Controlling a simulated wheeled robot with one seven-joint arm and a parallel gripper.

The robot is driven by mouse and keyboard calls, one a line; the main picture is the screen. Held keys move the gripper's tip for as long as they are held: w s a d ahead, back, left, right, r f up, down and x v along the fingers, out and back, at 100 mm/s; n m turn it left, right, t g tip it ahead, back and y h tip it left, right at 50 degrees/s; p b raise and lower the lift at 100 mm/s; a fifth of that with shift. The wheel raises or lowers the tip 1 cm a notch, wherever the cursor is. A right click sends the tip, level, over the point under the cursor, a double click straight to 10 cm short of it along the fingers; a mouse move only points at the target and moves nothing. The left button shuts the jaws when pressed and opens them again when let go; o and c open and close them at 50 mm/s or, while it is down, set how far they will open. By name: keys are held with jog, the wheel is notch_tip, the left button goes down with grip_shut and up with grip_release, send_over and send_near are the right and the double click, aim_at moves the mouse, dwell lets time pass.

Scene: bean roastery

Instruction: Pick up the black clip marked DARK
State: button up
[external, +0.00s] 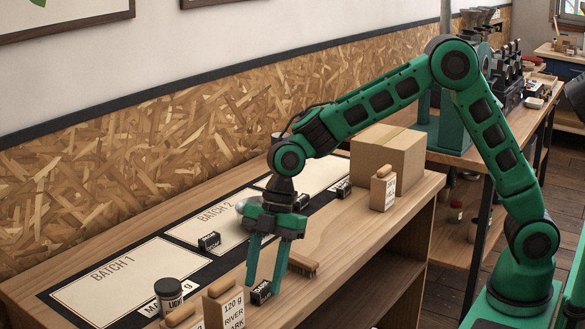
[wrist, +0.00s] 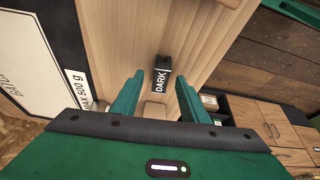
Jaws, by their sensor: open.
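The black clip marked DARK (external: 261,293) stands on the wooden bench top near its front edge, by the tips of my gripper (external: 265,286) in the external view. In the wrist view the clip (wrist: 162,77) shows its white DARK label, and it appears between and just beyond the two green fingers. My gripper (wrist: 160,80) is open and empty, pointing down with its fingers spread. I cannot tell exactly how high the tips are above the clip.
A brush (external: 303,265) lies close on the right. Another black clip (external: 209,242) lies behind. A cardboard box (external: 388,157) stands farther right.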

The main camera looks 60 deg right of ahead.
jog(key=shift+a+f, duration=0.25)
jog(key=shift+f, duration=0.35)
grip_shut()
jog(key=shift+r, duration=0.15)
